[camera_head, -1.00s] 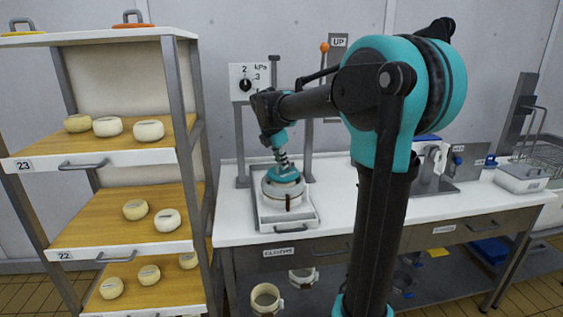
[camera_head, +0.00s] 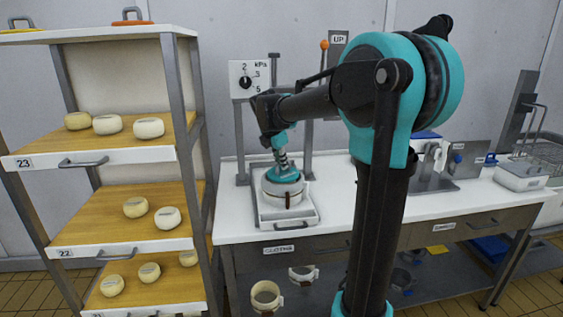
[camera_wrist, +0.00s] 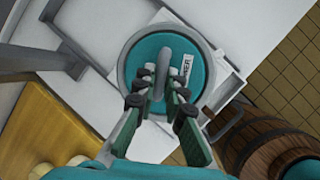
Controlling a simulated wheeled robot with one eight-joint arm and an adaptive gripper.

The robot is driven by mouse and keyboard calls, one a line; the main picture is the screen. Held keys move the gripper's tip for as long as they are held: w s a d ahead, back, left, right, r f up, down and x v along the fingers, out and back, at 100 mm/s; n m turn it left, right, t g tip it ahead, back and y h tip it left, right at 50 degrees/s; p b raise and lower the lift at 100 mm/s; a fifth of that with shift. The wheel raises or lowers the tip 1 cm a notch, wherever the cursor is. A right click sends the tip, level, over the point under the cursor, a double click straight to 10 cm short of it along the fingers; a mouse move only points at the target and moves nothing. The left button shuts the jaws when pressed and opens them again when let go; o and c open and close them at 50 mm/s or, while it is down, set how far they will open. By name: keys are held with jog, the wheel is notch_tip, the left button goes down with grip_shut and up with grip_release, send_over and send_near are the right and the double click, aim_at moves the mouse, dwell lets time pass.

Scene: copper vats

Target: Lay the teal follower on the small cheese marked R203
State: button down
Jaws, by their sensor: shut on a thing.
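The teal follower (camera_wrist: 178,55) is a round disc with a grey handle and a white label. In the wrist view my gripper (camera_wrist: 160,90) is shut on its handle. The disc lies at the mouth of a pale round mould (camera_wrist: 128,88), whose rim shows around it. In the head view the follower (camera_head: 283,174) sits at the top of the mould (camera_head: 282,193), under my gripper (camera_head: 281,150). The mould stands on a white tray (camera_head: 300,217) in the press. Any cheese inside the mould is hidden by the follower, and no R203 mark is readable.
A press frame with a dial (camera_head: 246,84) stands behind the mould, with posts on both sides. A shelf rack (camera_head: 180,100) with several cheeses is at the left. An orange lid (camera_head: 132,22) lies on top. A wooden barrel (camera_wrist: 265,145) shows in the wrist view.

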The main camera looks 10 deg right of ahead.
jog(key=shift+f, duration=0.15)
jog(key=c, duration=1.5)
grip_release()
jog(key=shift+r, duration=3.55)
